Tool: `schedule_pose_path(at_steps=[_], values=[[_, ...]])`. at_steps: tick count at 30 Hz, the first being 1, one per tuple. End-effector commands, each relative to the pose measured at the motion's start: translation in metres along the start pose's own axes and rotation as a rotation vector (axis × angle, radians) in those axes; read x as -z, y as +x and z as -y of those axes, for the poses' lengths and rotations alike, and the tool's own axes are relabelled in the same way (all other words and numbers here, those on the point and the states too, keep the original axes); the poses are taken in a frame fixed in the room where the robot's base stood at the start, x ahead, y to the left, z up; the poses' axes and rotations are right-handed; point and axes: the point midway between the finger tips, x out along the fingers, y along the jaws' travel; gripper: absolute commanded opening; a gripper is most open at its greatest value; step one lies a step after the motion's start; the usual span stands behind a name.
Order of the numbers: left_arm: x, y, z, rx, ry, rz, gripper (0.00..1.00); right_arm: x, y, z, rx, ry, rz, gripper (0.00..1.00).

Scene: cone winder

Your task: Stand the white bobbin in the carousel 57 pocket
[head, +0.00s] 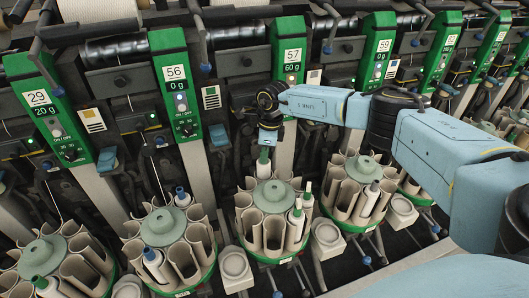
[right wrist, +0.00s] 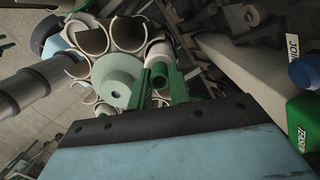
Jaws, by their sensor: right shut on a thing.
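The carousel under the 57 panel (head: 293,55) has a ring of beige pockets (head: 250,237) around a grey-green hub (head: 272,193). My right gripper (head: 265,146) is over its back side, pointing down. It is shut on the white bobbin (head: 263,168), which has a green top and looks upright at the back pockets. In the right wrist view the gripper (right wrist: 161,88) holds the bobbin (right wrist: 158,52) by its green end, beside the hub (right wrist: 117,80). I cannot tell how deep its lower end sits in a pocket. My left gripper is not in view.
Neighbouring carousels stand close at left (head: 164,227) and right (head: 364,170). The machine's panels and rods rise behind. Small round-topped grey boxes (head: 235,268) sit between carousels.

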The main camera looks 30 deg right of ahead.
Motion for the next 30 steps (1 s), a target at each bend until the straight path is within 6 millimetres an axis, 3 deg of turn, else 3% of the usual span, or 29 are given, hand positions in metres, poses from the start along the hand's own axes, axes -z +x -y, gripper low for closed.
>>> schedule_pose_path(at_steps=[15,30], values=[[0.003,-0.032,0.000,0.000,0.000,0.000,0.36,-0.005,-0.043,0.001,0.002,0.001,0.002,0.00],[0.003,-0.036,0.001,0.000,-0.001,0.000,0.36,-0.006,-0.049,0.001,0.001,0.000,0.002,0.00]])
